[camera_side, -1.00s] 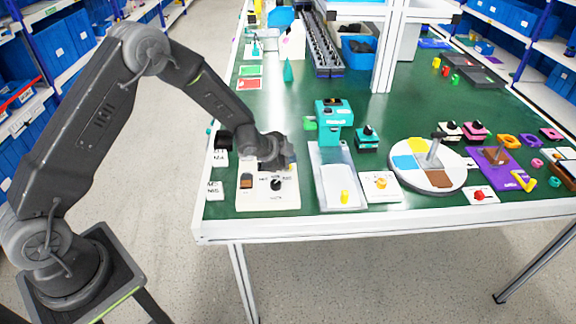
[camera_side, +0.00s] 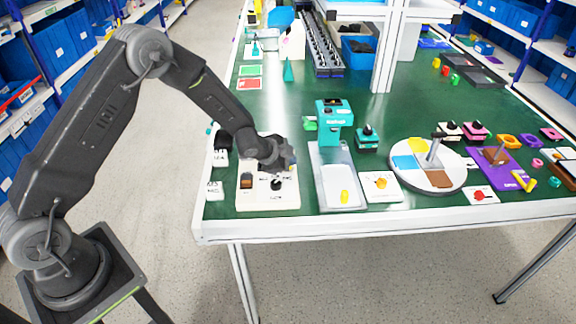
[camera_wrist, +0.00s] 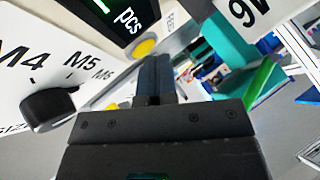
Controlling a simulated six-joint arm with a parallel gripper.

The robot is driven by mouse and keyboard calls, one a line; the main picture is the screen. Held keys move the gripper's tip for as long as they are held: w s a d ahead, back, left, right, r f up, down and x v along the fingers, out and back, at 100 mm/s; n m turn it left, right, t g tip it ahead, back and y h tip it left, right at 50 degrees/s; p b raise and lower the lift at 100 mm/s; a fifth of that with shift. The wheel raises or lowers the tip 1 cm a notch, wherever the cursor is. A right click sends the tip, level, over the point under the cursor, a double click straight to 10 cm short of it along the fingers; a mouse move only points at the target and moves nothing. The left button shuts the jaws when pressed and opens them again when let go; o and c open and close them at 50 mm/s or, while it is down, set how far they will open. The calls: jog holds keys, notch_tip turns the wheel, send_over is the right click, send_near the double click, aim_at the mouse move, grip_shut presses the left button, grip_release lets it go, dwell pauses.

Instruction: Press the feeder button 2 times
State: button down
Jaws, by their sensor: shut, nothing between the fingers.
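The white feeder box (camera_side: 252,201) stands at the table's front left edge. It carries a black rotary knob (camera_side: 276,184), which shows at the left of the wrist view (camera_wrist: 50,108) beside M4 and M5 labels. A round yellow button (camera_wrist: 145,48) sits next to a dark display (camera_wrist: 112,18) reading "pcs"; its digits are mostly cut off. My gripper (camera_wrist: 155,62) is shut and empty, its fingertips close to the yellow button. I cannot tell whether they touch it. In the side view my gripper hides the back of the box.
A grey tray (camera_side: 333,190) and a white plate with an orange knob (camera_side: 381,186) lie to the right. A teal machine (camera_side: 333,121) stands behind. Small label cards lie left of the box.

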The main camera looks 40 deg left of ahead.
jog(key=shift+r, duration=0.8)
jog(key=shift+d+r, duration=0.1)
jog(key=shift+r, duration=2.4)
jog(key=shift+r, duration=0.1)
